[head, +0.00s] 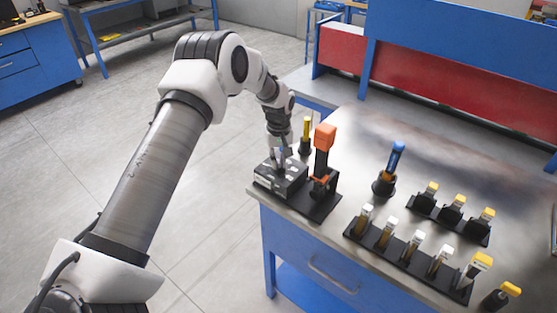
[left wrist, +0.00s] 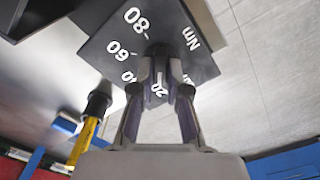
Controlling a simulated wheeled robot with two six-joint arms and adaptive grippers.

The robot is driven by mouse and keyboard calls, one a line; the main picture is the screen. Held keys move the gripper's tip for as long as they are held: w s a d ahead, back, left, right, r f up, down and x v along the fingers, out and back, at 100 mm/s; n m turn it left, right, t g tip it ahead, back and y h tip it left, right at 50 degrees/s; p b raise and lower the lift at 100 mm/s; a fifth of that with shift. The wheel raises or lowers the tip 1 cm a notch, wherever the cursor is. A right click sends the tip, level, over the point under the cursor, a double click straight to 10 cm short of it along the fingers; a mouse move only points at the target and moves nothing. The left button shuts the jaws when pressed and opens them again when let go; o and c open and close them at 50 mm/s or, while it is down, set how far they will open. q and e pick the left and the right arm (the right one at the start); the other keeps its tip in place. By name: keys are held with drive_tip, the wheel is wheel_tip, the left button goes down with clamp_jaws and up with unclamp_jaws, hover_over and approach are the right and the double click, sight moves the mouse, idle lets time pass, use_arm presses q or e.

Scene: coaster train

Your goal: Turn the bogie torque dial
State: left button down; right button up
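The bogie torque dial is a dark box with a grey scale plate (head: 287,178) at the near left corner of the bench. In the left wrist view its plate (left wrist: 103,49) shows white marks 80, 60, 40, 20 and Nm. My left gripper (head: 281,157) points down onto the plate. In the left wrist view the fingertips of my left gripper (left wrist: 161,65) are close together, one on each side of the small dark knob (left wrist: 158,48), and appear shut on it. The fingers hide much of the knob and part of the scale. My right gripper is not in view.
An orange-topped black tool (head: 325,138) stands just right of the dial, and a yellow-handled tool (head: 306,130) stands behind it. A blue-handled tool (head: 396,158) stands farther right. Black racks (head: 408,253) hold several small pieces. The bench middle is clear.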

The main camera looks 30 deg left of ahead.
use_arm(q)
drive_tip(key=shift+f+m, duration=0.1)
drive_tip(key=shift+m, duration=0.3)
drive_tip(key=m, duration=0.3)
drive_tip(key=shift+b, duration=0.4)
drive_tip(key=m, duration=0.6)
drive_tip(key=shift+d+b, duration=0.2)
drive_tip(key=shift+b, duration=0.2)
